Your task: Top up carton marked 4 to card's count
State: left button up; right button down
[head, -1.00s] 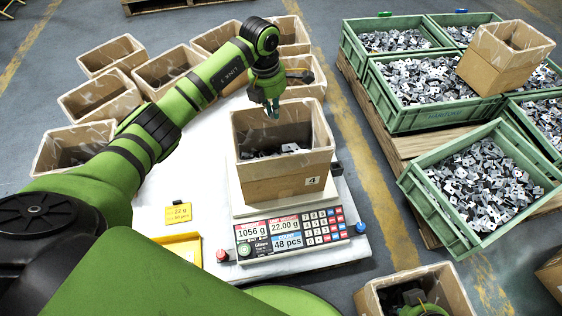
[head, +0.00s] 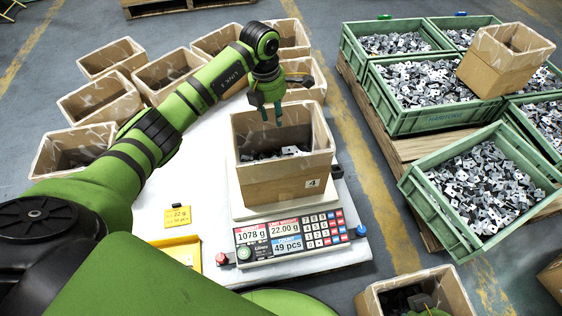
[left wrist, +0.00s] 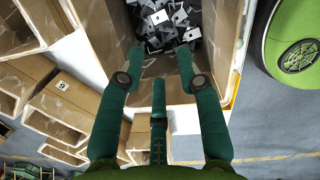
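The carton marked 4 (head: 285,187) stands upright on the counting scale (head: 295,237), with grey stamped parts (head: 278,153) in its bottom. The scale reads 1078 g, 22.00 g and 49 pcs. A yellow card (head: 178,216) on the white table reads 22 g on top; its lower line is too small to read surely. My left gripper (head: 271,114) is over the carton's opening, fingers down. In the left wrist view its fingers (left wrist: 158,75) are spread and empty above the parts (left wrist: 167,22). My right gripper cannot be made out; a bit of green arm shows at the bottom edge.
Several green crates (head: 437,121) of parts stand on a pallet at the right, one tilted (head: 450,233). An open carton (head: 490,70) sits on them. A yellow tray (head: 190,248) lies left of the scale.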

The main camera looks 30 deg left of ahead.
pick_arm(q)
notch_tip(320, 180, up, 12)
jog(key=s, duration=0.1)
jog(key=shift+a, duration=0.4)
jog(key=shift+s+f, duration=0.1)
